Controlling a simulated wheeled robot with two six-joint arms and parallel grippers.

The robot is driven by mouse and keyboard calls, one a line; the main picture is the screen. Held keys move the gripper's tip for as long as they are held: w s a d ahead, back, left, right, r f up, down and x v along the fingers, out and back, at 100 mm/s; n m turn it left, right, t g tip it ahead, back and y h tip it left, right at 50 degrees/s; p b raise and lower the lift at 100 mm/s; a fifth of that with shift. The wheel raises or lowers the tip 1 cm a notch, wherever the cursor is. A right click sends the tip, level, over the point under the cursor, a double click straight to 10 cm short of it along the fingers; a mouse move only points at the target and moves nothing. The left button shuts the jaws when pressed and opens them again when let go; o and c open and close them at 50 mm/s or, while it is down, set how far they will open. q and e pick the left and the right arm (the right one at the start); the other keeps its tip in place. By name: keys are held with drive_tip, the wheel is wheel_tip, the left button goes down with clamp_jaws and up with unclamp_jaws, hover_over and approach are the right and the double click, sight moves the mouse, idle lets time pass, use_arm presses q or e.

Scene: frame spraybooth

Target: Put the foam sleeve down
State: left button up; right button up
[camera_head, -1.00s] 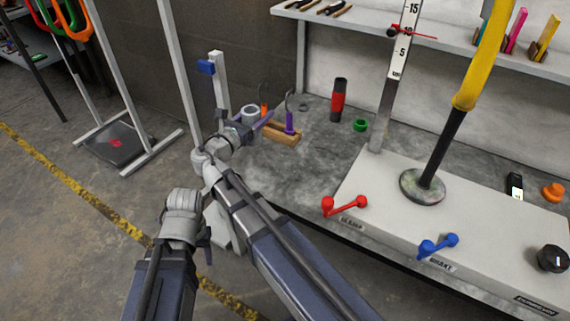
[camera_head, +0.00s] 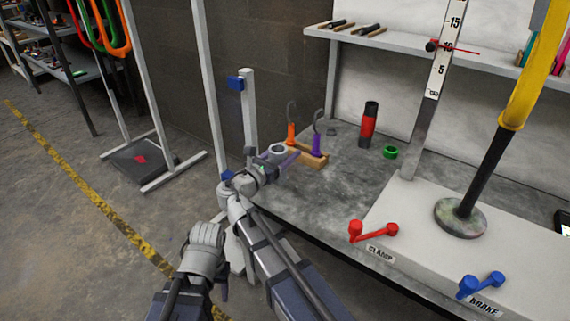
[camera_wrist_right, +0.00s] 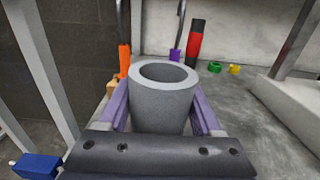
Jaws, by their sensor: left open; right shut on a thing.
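The foam sleeve (camera_head: 277,150) is a grey hollow cylinder, seen above the workbench's near left edge. It also shows large in the right wrist view (camera_wrist_right: 162,100), upright with its open top facing up. My right gripper (camera_head: 273,161) is shut on it, with a purple finger on each side in the wrist view (camera_wrist_right: 162,112). The sleeve's underside is hidden, so I cannot tell whether it touches anything. My left gripper (camera_head: 223,288) is low at the left, away from the sleeve and mostly hidden by its own wrist.
A wooden block (camera_head: 310,159) holding orange and purple hooked tools stands just beyond the sleeve. A red-and-black cylinder (camera_head: 368,124) and a green ring (camera_head: 390,152) stand further right. Bare benchtop (camera_head: 335,190) lies right of the gripper.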

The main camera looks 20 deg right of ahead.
use_arm(q)
drive_tip(key=shift+f+b, duration=0.75)
drive_tip(key=shift+f, duration=0.45)
use_arm(e)
drive_tip(key=shift+f, duration=1.2)
drive_tip(key=shift+f, duration=0.25)
drive_tip(key=o, duration=1.5)
drive_tip(key=shift+r, duration=0.1)
use_arm(q)
drive_tip(key=shift+f, duration=0.15)
